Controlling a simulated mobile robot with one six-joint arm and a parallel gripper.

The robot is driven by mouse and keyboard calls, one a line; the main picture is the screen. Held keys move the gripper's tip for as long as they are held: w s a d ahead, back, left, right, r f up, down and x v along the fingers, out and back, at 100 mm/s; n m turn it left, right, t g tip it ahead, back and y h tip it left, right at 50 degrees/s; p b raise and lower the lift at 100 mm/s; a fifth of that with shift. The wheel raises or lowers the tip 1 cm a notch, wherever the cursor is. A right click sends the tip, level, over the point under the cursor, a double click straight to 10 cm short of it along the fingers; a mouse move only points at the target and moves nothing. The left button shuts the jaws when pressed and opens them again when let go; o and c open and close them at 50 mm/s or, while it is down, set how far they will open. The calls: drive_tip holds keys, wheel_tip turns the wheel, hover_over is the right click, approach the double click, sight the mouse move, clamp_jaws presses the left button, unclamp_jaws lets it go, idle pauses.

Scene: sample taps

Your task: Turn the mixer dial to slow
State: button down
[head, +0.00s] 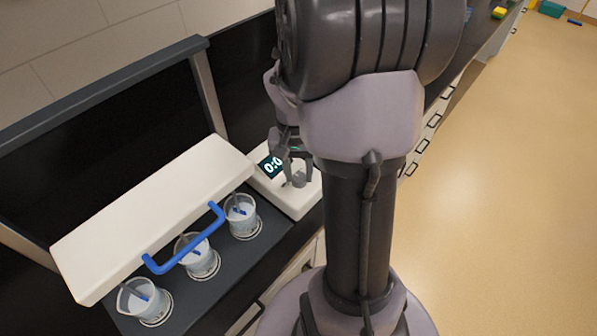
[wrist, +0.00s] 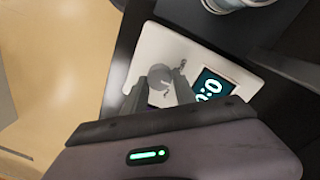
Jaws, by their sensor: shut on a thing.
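The mixer's control box (head: 306,200) is a white unit with a dark display (head: 270,165) showing pale digits, partly hidden by my gripper in the head view. In the wrist view the box (wrist: 152,45) carries a round grey dial (wrist: 160,76) beside the display (wrist: 208,88). My gripper (wrist: 159,80) is shut on the dial, with one finger on each side of it. In the head view my gripper (head: 293,178) is low over the box. The dial's speed marks are too small to read.
Left of the box, a white raised hood with a blue handle (head: 186,252) stands over several beakers (head: 243,217) on a dark bench. My arm hides much of the middle of the head view. Open floor (head: 510,170) lies to the right.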

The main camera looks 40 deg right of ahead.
sight(294, 175)
drive_tip(key=shift+m, duration=0.4)
drive_tip(key=c, duration=1)
unclamp_jaws()
wheel_tip(294, 175, up, 17)
drive_tip(key=p, duration=0.6)
drive_tip(key=shift+w+a+r+p, duration=0.2)
drive_tip(key=shift+w+a+p, duration=0.1)
drive_tip(key=shift+w+p, duration=0.1)
